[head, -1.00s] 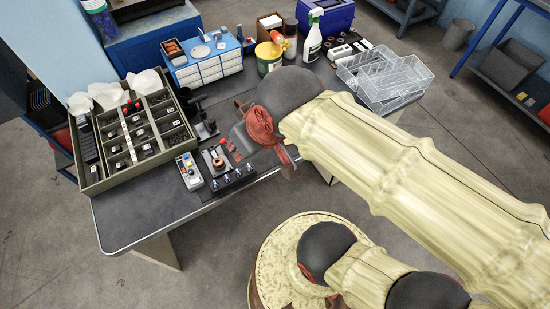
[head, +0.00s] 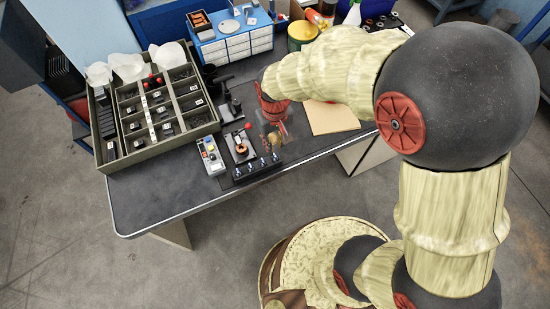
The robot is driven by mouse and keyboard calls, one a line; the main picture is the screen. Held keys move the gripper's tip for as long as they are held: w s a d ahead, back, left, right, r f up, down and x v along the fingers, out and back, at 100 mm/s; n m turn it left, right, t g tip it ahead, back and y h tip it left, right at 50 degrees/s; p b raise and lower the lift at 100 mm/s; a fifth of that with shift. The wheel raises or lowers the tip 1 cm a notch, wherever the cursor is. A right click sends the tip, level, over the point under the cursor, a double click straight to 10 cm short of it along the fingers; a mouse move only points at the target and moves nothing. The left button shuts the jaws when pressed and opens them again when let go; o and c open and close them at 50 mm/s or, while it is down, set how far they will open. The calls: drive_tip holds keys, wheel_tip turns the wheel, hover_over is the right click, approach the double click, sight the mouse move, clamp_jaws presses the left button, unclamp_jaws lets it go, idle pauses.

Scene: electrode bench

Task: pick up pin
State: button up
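I cannot make out with certainty which small part is the pin. A black strip (head: 257,169) with several small bright-topped pieces lies at the table's front edge. Just behind it is a small dark fixture (head: 241,147) with a copper-coloured ring. My gripper (head: 273,138) hangs just right of this fixture, low over the table behind the strip. Its fingers are small and blurred, so I cannot tell whether they are open or hold anything.
A grey compartment box (head: 150,103) with dark parts stands at the left. A grey control box (head: 210,156) with coloured buttons is left of the fixture. A blue-and-white drawer unit (head: 232,40) stands behind. A tan board (head: 331,117) lies to the right. The front-left tabletop (head: 150,205) is clear.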

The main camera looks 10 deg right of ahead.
sight(275, 159)
wheel_tip(275, 159, down, 7)
drive_tip(key=b, duration=0.3)
drive_tip(key=shift+w+a, duration=0.1)
drive_tip(key=shift+c, duration=0.6)
drive_tip(key=c, duration=0.4)
clamp_jaws()
